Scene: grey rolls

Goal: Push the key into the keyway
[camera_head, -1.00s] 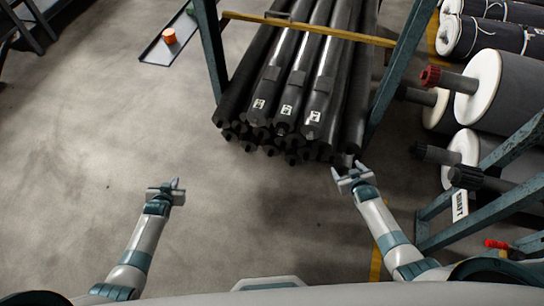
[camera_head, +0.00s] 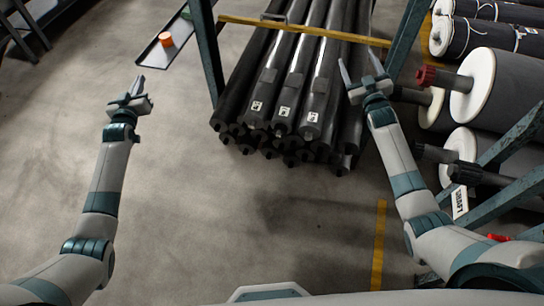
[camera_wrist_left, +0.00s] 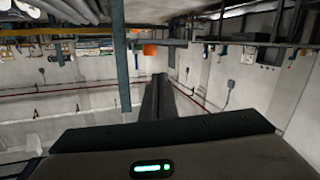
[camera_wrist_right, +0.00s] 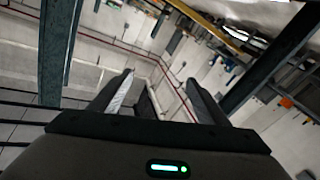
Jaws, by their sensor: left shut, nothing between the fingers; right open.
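Several long black shafts (camera_head: 307,113) lie stacked in a teal frame ahead of me. A raised dark rectangular piece (camera_head: 320,84) sits on one top shaft, with similar pieces on the shafts beside it. I cannot tell whether these are keys or keyways. My left gripper (camera_head: 139,82) is shut and empty over bare floor, left of the stack; its fingers meet in the left wrist view (camera_wrist_left: 158,95). My right gripper (camera_head: 358,58) is open and empty at the right side of the stack; its fingers stand apart in the right wrist view (camera_wrist_right: 159,90).
A yellow bar (camera_head: 235,20) crosses over the shafts between teal posts (camera_head: 207,50). A tray (camera_head: 150,52) with an orange object (camera_head: 165,39) lies upper left. The floor at left and in front is clear.

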